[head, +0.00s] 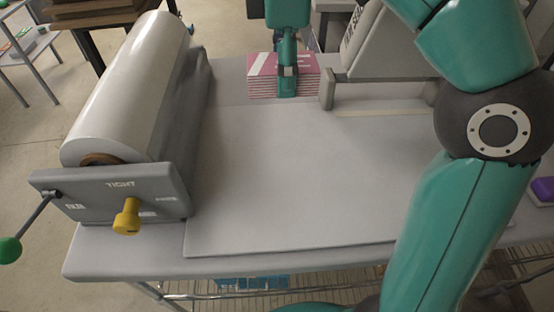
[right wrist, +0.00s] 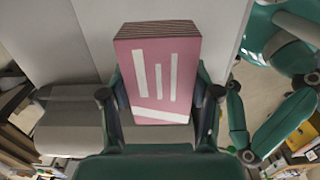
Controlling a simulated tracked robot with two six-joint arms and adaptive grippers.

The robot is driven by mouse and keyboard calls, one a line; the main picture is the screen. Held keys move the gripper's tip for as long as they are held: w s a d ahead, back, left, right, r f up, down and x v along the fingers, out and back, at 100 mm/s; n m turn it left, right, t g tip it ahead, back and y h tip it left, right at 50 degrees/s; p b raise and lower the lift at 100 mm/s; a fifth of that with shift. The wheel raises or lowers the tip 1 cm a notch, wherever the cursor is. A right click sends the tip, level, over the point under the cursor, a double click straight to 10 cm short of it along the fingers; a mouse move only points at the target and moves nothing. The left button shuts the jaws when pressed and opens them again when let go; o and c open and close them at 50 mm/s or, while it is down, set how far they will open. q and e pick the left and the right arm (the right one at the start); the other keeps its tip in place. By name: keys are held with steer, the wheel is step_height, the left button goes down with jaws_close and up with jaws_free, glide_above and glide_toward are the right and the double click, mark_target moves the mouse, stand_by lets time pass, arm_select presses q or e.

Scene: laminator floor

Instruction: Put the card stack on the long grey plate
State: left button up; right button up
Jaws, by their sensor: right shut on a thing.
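The card stack (head: 265,87) is a thick pink block with white bars, at the far side of the table in the head view. My right gripper (head: 287,86) is shut on it, coming from behind; I cannot tell whether the stack touches the surface below. In the right wrist view the stack (right wrist: 158,75) sits between the two fingers (right wrist: 160,105), its striped face toward the camera. The long grey plate (head: 300,175) is the wide flat light-grey sheet across the middle of the table, bare on top. My left gripper is not in view.
A laminator with a big white roll (head: 130,85) and a yellow knob (head: 127,217) stands along the left. A grey slanted guard (head: 385,50) stands behind the plate, right of the stack. A purple item (head: 543,190) lies at the right edge.

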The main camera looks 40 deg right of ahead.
steer(key=b, duration=0.3)
glide_above(282, 162)
step_height(282, 162, down, 14)
steer(key=shift+f+b, duration=0.3)
steer(key=shift+f, duration=1.95)
steer(key=shift+f, duration=0.15)
steer(key=o, duration=1.3)
